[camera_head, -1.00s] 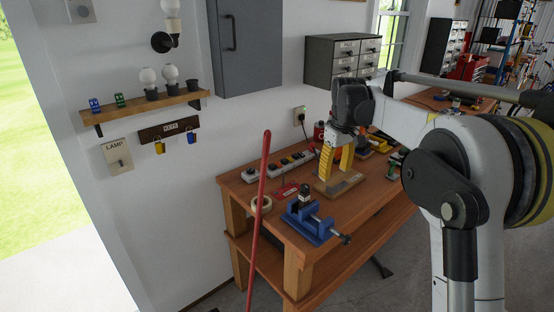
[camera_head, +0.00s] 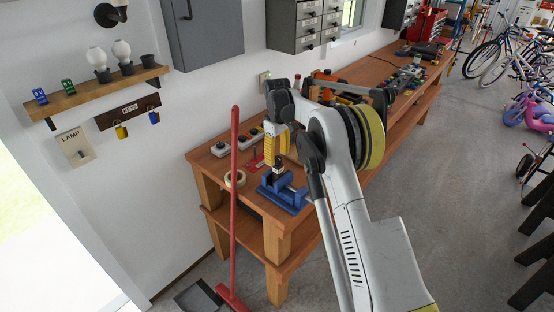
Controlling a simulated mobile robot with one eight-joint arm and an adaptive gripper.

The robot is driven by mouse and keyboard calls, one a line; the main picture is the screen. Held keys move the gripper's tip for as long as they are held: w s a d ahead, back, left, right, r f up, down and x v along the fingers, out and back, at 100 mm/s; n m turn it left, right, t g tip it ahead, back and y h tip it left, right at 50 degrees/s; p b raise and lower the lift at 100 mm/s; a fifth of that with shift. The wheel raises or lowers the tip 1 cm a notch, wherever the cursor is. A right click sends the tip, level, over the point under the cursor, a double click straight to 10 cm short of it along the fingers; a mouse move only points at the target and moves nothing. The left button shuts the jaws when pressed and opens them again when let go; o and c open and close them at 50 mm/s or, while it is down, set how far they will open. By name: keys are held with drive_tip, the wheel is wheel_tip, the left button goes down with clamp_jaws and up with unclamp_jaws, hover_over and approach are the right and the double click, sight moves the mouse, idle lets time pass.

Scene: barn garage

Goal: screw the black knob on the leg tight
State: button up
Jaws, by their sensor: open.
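A small black piece (camera_head: 278,160), which looks like the knob, stands upright on a short pale part at the blue vise (camera_head: 284,192). The vise sits at the near end of the wooden workbench. The leg itself is too small to make out clearly. My gripper (camera_head: 276,147) points down with yellow fingers, open. Its fingertips are close to the black piece, above or just behind it in the picture. I cannot tell whether they touch it. My arm hides part of the bench behind.
A red broom (camera_head: 234,190) leans in front of the bench's left end. A roll of tape (camera_head: 236,178) and power strips (camera_head: 222,149) lie left of the vise. A drawer cabinet (camera_head: 305,25) hangs above.

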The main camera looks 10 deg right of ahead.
drive_tip(key=shift+f, duration=0.65)
clamp_jaws()
